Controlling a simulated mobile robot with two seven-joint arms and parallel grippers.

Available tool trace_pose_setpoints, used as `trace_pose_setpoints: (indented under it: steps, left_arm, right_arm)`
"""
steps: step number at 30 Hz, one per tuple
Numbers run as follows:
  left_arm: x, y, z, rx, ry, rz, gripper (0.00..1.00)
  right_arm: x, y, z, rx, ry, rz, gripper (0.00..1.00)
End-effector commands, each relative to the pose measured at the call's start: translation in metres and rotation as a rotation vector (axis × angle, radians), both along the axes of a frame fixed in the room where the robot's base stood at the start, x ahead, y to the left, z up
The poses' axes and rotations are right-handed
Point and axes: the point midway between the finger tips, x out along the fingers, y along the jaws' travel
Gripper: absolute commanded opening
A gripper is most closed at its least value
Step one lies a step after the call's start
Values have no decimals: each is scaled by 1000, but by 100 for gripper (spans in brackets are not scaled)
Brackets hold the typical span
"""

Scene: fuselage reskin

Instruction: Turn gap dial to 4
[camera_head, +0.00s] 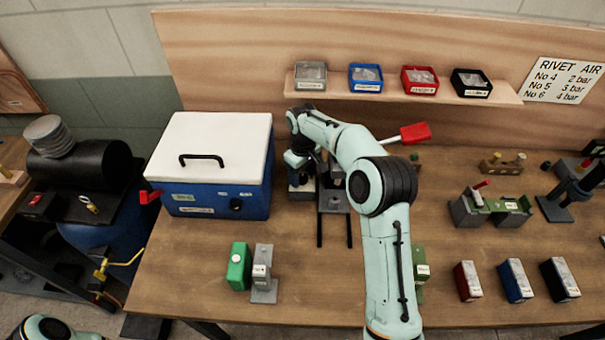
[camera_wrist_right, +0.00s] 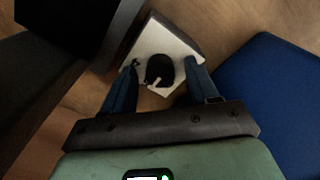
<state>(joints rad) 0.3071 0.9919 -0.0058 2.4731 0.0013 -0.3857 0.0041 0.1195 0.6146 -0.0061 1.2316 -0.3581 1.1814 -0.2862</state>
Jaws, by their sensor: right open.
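In the right wrist view, the gap dial (camera_wrist_right: 160,70) is a round black knob with a white pointer on a pale square plate (camera_wrist_right: 181,50). The pointer slants toward the lower left of that picture. No numbers on the plate can be read. My right gripper (camera_wrist_right: 160,66) is open, with one finger on each side of the knob. I cannot tell whether the fingers touch it. In the head view my right gripper (camera_head: 300,164) is over the dark bench machine (camera_head: 334,200) beside the cooler, and the dial is hidden there. My left gripper is out of view.
A blue cooler with a white lid (camera_head: 212,145) stands just left of the machine. A red-handled lever (camera_head: 415,132) sticks out to its right. A green block (camera_head: 239,266) and a grey stand (camera_head: 264,274) are in front. A shelf with small bins (camera_head: 507,94) is behind.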

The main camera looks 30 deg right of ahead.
Motion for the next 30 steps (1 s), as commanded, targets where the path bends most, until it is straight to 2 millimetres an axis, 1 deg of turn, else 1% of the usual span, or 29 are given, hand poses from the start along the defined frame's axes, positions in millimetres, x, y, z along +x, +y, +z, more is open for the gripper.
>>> trace_pose_setpoints:
  steps: [3, 4, 5, 6, 8, 9, 16, 20, 26, 30]
  left_arm:
    - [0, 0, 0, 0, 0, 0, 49]
    - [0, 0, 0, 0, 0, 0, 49]
    - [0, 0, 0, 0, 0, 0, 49]
    - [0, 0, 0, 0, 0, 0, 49]
    - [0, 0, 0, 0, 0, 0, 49]
    - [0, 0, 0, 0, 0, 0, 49]
    - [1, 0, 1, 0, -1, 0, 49]
    - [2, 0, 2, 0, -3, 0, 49]
    - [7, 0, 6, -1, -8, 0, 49]
    - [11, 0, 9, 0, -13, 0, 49]
  right_arm:
    - [0, 0, 0, 0, 0, 0, 59]
    - [0, 0, 0, 0, 0, 0, 52]
    - [0, 0, 0, 0, 0, 0, 43]
    - [0, 0, 0, 0, 0, 0, 30]
    - [0, 0, 0, 0, 0, 0, 10]
    - [0, 0, 0, 0, 1, 0, 3]
    - [0, 0, 0, 0, 1, -11, 3]
    - [0, 0, 1, -1, 2, -46, 3]
    - [0, 0, 1, -1, 1, -161, 3]
    - [0, 0, 2, -2, 2, -278, 3]
